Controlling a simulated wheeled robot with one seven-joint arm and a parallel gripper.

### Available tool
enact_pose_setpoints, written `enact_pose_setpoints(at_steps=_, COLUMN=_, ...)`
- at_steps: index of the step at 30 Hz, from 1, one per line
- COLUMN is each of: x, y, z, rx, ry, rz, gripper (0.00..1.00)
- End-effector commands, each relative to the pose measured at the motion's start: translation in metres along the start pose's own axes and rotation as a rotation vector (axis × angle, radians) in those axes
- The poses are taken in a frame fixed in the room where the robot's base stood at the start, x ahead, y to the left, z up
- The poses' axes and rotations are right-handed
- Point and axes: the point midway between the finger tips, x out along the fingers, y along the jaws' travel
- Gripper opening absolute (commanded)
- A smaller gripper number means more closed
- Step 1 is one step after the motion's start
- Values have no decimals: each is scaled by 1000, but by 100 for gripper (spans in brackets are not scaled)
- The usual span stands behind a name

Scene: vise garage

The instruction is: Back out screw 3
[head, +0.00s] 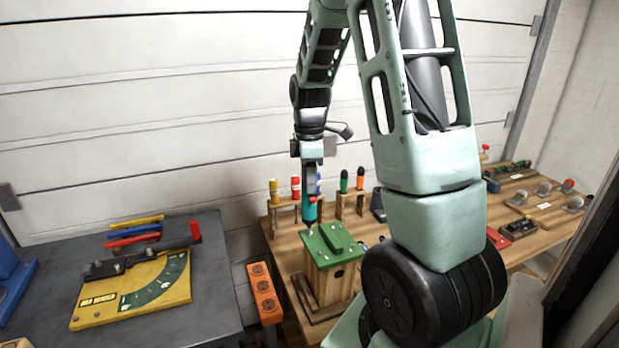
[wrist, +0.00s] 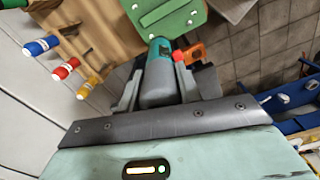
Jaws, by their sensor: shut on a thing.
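My gripper (head: 311,190) points down above the left part of a birdhouse's green roof (head: 325,238). It is shut on a teal and grey power driver with a red button (head: 311,211). In the wrist view the driver (wrist: 158,76) sits between the two fingers of my gripper (wrist: 165,88), its nose toward the edge of the green roof (wrist: 165,14). Several light screw heads show on the roof there. The driver's bit is hidden, so I cannot tell whether it touches a screw. I cannot make out which screw is number 3.
An orange strip with round holes (head: 264,289) is left of the bench. A grey table (head: 210,285) holds a yellow angle board (head: 95,311). Other blocks lie on the bench at right.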

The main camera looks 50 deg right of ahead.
Motion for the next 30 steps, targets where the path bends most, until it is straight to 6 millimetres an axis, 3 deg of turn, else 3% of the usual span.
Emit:
enact_pose_setpoints(at_steps=16, x=2, y=-4, z=1, rx=0, ry=-4, rz=-14, gripper=11)
enact_pose_setpoints(at_steps=30, x=-36, y=-1, z=0, rx=-1, ry=-1, rz=-4, gripper=11)
